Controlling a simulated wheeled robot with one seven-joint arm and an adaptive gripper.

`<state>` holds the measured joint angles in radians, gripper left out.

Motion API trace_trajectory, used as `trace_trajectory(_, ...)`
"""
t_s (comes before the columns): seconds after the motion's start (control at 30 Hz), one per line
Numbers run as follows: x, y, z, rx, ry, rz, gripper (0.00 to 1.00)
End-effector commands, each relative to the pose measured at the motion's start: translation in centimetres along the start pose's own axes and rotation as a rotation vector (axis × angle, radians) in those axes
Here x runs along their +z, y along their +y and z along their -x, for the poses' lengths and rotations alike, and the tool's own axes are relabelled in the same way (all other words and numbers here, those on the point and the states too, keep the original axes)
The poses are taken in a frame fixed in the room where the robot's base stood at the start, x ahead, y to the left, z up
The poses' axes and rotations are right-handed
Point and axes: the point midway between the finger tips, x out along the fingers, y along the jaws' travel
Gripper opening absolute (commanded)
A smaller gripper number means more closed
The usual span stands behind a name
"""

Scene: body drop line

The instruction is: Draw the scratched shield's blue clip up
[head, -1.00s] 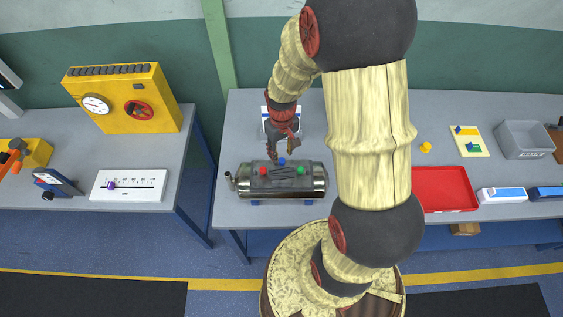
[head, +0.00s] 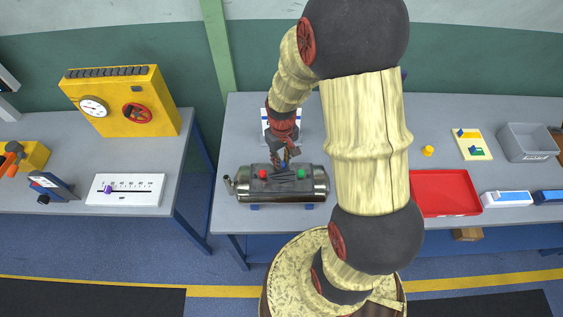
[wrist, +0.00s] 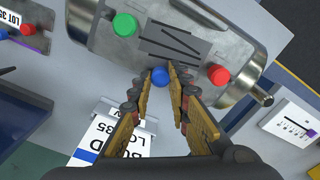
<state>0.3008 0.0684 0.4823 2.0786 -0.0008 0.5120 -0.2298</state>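The scratched shield (head: 245,190) is a grey metal cylinder lying crosswise on the bench, with dark scratch marks on a plate on its top. It carries a red clip (head: 263,174), a green clip (head: 301,171) and a blue clip (wrist: 160,76) on the side away from me. My gripper (head: 284,165) is over the shield, pointing down. In the wrist view my gripper (wrist: 161,72) has its narrowed fingertips on either side of the blue clip, seemingly touching it. The blue clip is mostly hidden by the fingers in the head view.
A white sign (wrist: 100,135) stands behind the shield. To the right are a red tray (head: 440,210), a yellow knob (head: 428,151) and a grey bin (head: 528,158). A slider panel (head: 125,203) is on the left bench, across a gap.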

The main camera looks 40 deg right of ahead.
Motion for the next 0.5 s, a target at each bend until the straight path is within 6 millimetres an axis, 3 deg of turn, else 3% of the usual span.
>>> trace_trajectory(0.23,0.01,-0.04,0.0,-0.001,0.0,0.0,0.01)
trace_trajectory(0.5,0.01,-0.04,0.05,-0.001,0.0,0.0,0.0)
